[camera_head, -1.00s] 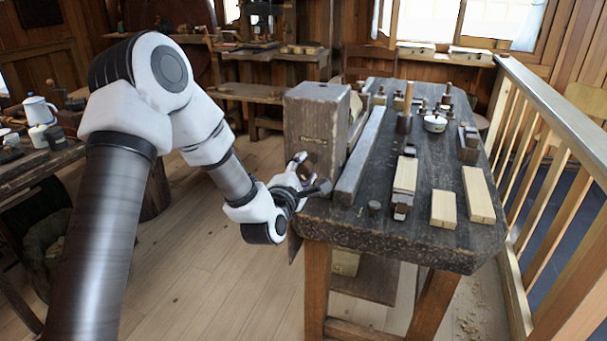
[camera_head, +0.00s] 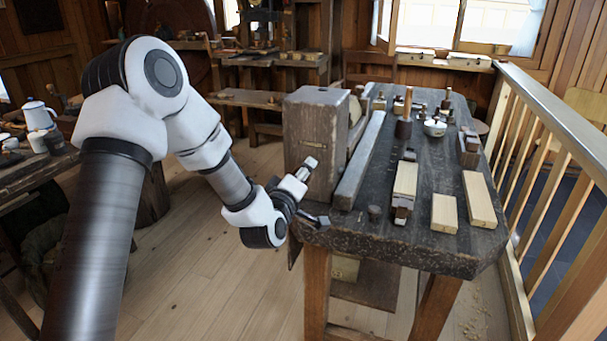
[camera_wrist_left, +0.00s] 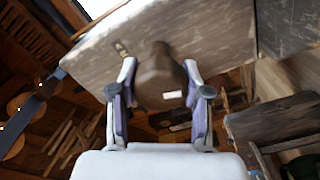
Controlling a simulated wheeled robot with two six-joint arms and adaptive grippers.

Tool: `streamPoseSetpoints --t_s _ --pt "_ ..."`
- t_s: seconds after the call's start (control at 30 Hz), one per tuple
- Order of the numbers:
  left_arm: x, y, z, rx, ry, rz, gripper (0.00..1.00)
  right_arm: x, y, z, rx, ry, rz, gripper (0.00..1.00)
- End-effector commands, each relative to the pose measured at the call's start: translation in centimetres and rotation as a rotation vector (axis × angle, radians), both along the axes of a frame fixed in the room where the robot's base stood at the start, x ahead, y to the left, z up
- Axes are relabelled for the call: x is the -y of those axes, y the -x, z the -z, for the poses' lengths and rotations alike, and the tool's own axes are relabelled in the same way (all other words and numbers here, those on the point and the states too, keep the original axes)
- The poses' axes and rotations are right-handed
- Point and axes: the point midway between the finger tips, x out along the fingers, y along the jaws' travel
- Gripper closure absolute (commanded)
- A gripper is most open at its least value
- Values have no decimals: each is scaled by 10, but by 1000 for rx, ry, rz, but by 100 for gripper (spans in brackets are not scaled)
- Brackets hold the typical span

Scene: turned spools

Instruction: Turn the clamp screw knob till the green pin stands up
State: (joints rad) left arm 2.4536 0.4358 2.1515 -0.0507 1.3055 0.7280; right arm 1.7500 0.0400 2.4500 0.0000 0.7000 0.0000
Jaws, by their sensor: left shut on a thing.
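The brown clamp screw knob (camera_wrist_left: 160,78) stands out from the face of a weathered wooden block in the left wrist view. It has a small pale mark. My left gripper (camera_wrist_left: 160,97) has one finger on each side of the knob and is shut on it. In the head view the left gripper (camera_head: 312,191) is at the front face of the wooden block (camera_head: 312,125), with its fingers one above the other, and I cannot make out the knob there. A small slot shows in the block's face. I see no green pin. My right gripper is not in view.
The dark bench (camera_head: 400,245) carries a long grey bar (camera_head: 358,160), pale wood blocks (camera_head: 478,198), a small white-topped pot (camera_head: 435,127) and several small tools. A wooden railing (camera_head: 545,110) runs along the right. Plank floor is open left of the bench.

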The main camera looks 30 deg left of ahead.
Motion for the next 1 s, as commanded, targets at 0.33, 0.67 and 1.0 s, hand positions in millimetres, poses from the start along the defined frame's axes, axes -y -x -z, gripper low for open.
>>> streamPoseSetpoints --t_s 0.33,0.67,1.0 --pt "2 2 7 -83 -269 6 87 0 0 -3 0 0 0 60" --pt "2 2 7 -115 -400 7 87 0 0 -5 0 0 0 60" --pt "2 2 7 -119 -422 6 87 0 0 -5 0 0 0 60"
